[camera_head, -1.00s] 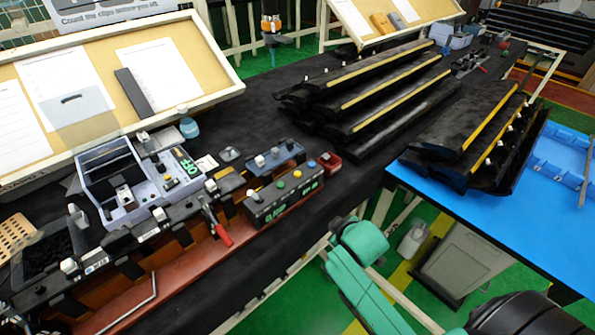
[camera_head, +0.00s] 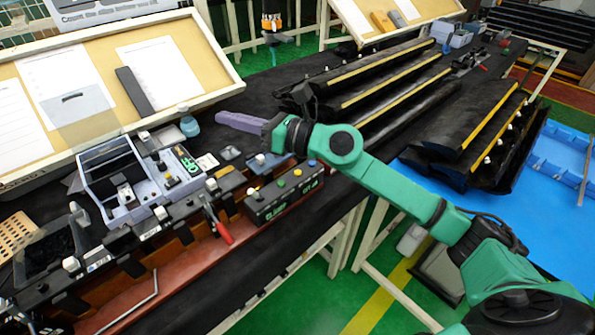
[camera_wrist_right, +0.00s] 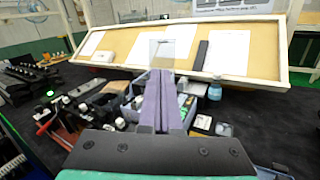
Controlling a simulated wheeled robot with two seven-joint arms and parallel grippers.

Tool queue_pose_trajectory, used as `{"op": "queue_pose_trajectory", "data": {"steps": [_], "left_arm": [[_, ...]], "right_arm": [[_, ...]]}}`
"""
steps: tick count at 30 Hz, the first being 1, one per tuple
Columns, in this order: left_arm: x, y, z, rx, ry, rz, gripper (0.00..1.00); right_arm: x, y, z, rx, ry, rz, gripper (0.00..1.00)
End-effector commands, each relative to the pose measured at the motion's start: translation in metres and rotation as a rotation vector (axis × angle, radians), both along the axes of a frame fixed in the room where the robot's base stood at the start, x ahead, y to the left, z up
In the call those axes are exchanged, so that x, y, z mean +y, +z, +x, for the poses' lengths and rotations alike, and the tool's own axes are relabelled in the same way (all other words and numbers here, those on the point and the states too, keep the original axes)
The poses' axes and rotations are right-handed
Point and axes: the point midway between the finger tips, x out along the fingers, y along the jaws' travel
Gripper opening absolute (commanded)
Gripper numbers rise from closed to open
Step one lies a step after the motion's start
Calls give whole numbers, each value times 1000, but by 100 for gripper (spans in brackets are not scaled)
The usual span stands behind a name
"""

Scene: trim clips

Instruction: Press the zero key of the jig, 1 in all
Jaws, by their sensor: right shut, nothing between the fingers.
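The jig (camera_head: 165,265) is a long red-brown rail with dark clamps in the head view. Near its right end is a black key box (camera_head: 262,212) with a green display and a row of yellow, green and blue buttons. I cannot read which button is the zero key. My right gripper (camera_head: 222,117) has purple fingers, shut and empty. It is above the table, beyond the key box and apart from it. The fingers (camera_wrist_right: 160,90) point toward the slanted board in the right wrist view. My left gripper is not in view.
A grey-blue device (camera_head: 115,190) with a green display stands behind the jig. A red-handled lever (camera_head: 222,232) rises beside the key box. A blue bottle (camera_head: 189,125) stands near the slanted paper board (camera_head: 215,65). Stacked black trim strips (camera_head: 400,85) lie to the right.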

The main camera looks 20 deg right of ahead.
Motion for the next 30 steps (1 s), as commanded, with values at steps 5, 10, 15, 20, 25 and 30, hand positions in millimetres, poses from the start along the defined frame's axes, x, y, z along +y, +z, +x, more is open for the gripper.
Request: {"op": "queue_pose_trajectory", "data": {"steps": [5, 10, 15, 20, 25, 30], "left_arm": [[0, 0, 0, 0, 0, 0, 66], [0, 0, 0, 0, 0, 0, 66], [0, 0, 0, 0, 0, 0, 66], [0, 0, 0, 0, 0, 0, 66], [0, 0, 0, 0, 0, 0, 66], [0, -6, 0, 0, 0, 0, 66]], "right_arm": [[-55, -62, 19, -124, 78, -701, 0], [-121, -88, 29, -93, 96, -1048, 0], [-153, -96, 30, -59, 102, -1180, 0], [-156, -97, 29, -55, 104, -1191, 0], [-155, -97, 29, -55, 105, -1188, 0], [-155, -106, 29, -55, 105, -1186, 0]]}}
